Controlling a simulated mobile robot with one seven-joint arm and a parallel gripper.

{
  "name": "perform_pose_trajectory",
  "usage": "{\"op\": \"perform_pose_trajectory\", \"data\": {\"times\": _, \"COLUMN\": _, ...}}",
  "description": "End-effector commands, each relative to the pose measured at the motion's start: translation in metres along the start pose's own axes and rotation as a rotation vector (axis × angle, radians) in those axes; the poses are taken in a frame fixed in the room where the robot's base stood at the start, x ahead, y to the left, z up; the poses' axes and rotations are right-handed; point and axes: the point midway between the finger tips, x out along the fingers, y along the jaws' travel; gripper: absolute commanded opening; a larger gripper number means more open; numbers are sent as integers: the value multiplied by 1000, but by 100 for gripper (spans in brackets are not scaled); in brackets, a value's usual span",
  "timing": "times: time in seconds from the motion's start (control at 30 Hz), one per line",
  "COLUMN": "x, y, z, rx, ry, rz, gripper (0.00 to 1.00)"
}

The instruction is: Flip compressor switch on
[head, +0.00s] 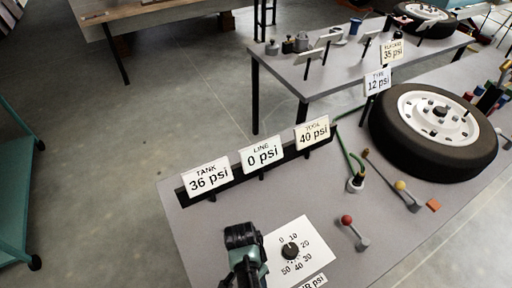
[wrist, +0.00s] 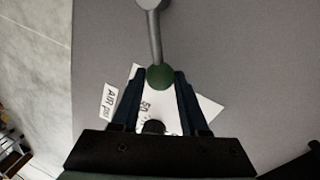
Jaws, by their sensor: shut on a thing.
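A lever with a green ball knob (wrist: 160,77) and a grey rod (wrist: 154,38) shows in the wrist view. No label on it is visible, so I cannot tell for sure that it is the compressor switch. My gripper (wrist: 160,82) is shut on the green knob, with one dark finger on each side. In the head view my gripper (head: 243,238) is at the front left of the grey bench (head: 215,225) and hides this lever. The tank sign (head: 207,179) reads 36 psi, and the line sign (head: 262,155) reads 0 psi.
A dial (head: 290,250) on a white plate sits just right of my gripper. Beyond it stand a red-knobbed lever (head: 349,228), a yellow-knobbed lever (head: 405,193) and a green hose (head: 345,150). A wheel (head: 435,130) lies at the right. The tool sign (head: 312,132) reads 40 psi.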

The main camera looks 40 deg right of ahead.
Motion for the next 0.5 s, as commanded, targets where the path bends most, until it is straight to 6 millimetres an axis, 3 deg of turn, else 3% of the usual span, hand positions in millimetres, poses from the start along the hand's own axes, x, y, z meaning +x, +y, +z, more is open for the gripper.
{"op": "perform_pose_trajectory", "data": {"times": 0.03, "x": 0, "y": 2, "z": -2, "rx": 6, "ry": 4, "rz": 2, "gripper": 0}}
{"op": "perform_pose_trajectory", "data": {"times": 0.07, "x": 0, "y": 2, "z": -2, "rx": 6, "ry": 4, "rz": 3, "gripper": 46}}
{"op": "perform_pose_trajectory", "data": {"times": 0.2, "x": 0, "y": 1, "z": -2, "rx": 4, "ry": 3, "rz": 2, "gripper": 71}}
{"op": "perform_pose_trajectory", "data": {"times": 0.5, "x": 0, "y": 1, "z": -1, "rx": 1, "ry": 1, "rz": 2, "gripper": 73}}
